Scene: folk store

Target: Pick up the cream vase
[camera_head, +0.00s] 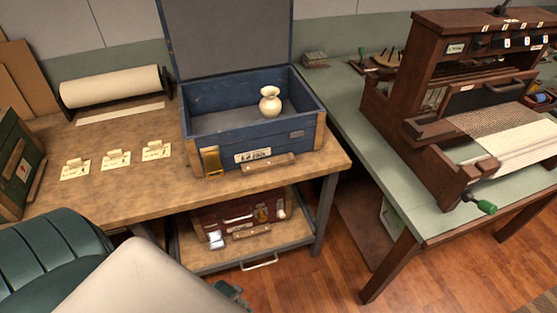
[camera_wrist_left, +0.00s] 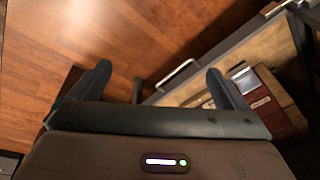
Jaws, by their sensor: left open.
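The cream vase (camera_head: 270,102) is small and round with a flared neck. It stands upright inside the open blue box (camera_head: 190,124), toward its right side. The box's front wall hides nothing of the vase that I can make out. My left gripper (camera_wrist_left: 158,75) is open and empty in the left wrist view, above the wooden floor near the lower shelf. In the head view only a bit of it shows at the bottom edge, well below and in front of the box. The vase is not in the left wrist view. My right gripper is in neither view.
The box's raised lid (camera_head: 225,40) stands behind it. The brown table (camera_head: 110,205) also bears a paper roll (camera_head: 110,86) and several labelled cards. A reddish case (camera_head: 240,217) sits on the shelf below. A wooden loom (camera_head: 450,100) stands on the green table at right.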

